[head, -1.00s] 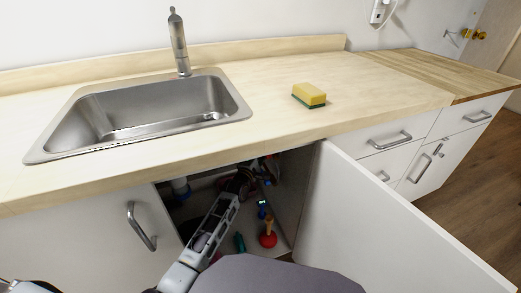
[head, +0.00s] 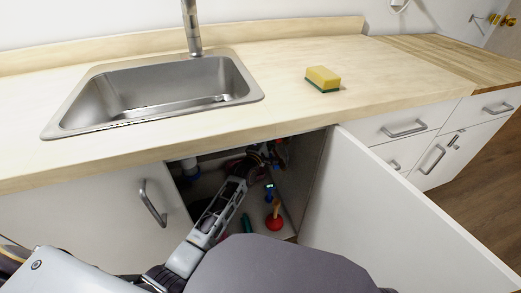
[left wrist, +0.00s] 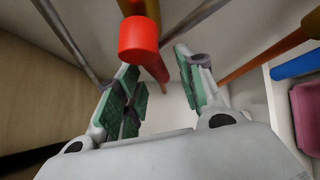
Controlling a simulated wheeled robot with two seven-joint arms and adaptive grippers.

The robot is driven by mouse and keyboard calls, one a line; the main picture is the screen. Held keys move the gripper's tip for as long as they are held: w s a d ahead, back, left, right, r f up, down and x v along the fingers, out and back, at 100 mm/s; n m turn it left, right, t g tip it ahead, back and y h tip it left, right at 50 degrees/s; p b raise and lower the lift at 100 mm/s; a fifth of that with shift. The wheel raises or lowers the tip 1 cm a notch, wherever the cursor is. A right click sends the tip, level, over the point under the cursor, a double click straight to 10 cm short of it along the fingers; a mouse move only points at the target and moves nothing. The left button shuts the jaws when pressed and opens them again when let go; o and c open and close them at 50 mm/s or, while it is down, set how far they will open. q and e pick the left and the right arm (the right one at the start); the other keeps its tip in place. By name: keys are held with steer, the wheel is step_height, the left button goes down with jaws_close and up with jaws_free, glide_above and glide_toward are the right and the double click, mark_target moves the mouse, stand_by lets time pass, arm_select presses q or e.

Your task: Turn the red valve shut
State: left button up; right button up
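A red bar with a round end (left wrist: 138,38), which looks like the valve's handle, shows in the left wrist view. It runs back between and above the fingers of my left gripper (left wrist: 156,75). The fingers have green pads and stand apart, with no visible grip on the bar. In the head view my left gripper (head: 258,155) is deep in the open under-sink cupboard, and the valve cannot be clearly made out behind it. My right gripper is not in view.
The open cupboard door (head: 385,215) stands to the right of my arm. A red plunger (head: 275,221) and a green bottle (head: 246,223) stand on the cupboard floor. Grey and orange pipes (left wrist: 275,52) surround the gripper. A sponge (head: 323,78) lies on the counter.

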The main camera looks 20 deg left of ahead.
arm_select(q)
steer(key=s+a, duration=0.2)
steer(key=s, duration=0.9)
steer(key=shift+f, duration=0.25)
stand_by(0.4)
